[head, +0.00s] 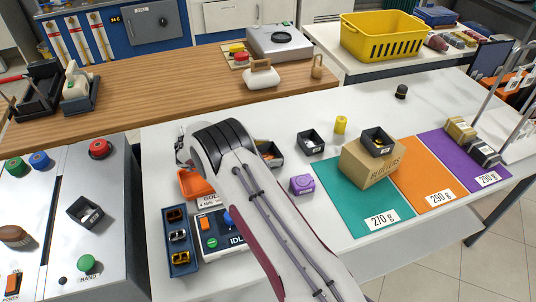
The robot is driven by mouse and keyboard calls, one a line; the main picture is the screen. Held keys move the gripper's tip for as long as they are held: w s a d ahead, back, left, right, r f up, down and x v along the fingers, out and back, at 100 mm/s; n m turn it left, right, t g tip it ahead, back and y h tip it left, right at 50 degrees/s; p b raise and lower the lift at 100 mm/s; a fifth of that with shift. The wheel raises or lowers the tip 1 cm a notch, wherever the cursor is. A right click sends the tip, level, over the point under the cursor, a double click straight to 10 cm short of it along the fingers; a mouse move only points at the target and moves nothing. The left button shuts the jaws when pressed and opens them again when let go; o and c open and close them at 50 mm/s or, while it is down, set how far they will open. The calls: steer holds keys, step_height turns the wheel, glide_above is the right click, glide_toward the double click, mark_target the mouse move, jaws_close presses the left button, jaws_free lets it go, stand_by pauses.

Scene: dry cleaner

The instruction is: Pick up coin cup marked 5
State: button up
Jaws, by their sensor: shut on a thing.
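Several small black square cups with white labels are in the head view; the numbers are too small to read, so I cannot tell which is marked 5. One cup (311,143) stands on the white table, one (378,142) on a cardboard box, and one (85,212) on the grey machine at left. Another dark cup (271,153) with something orange in it is partly hidden by my arm. My gripper (181,152) shows only as a sliver left of my wrist, above the table. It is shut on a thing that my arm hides.
The cardboard box (362,167) stands partly on a teal mat (350,210). A purple block (302,184), a yellow cylinder (340,124), an orange tray (190,190) and a control box (211,241) are near my arm.

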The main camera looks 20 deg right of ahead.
step_height(320, 180, up, 10)
steer(key=shift+f, duration=0.2)
stand_by(0.3)
stand_by(0.4)
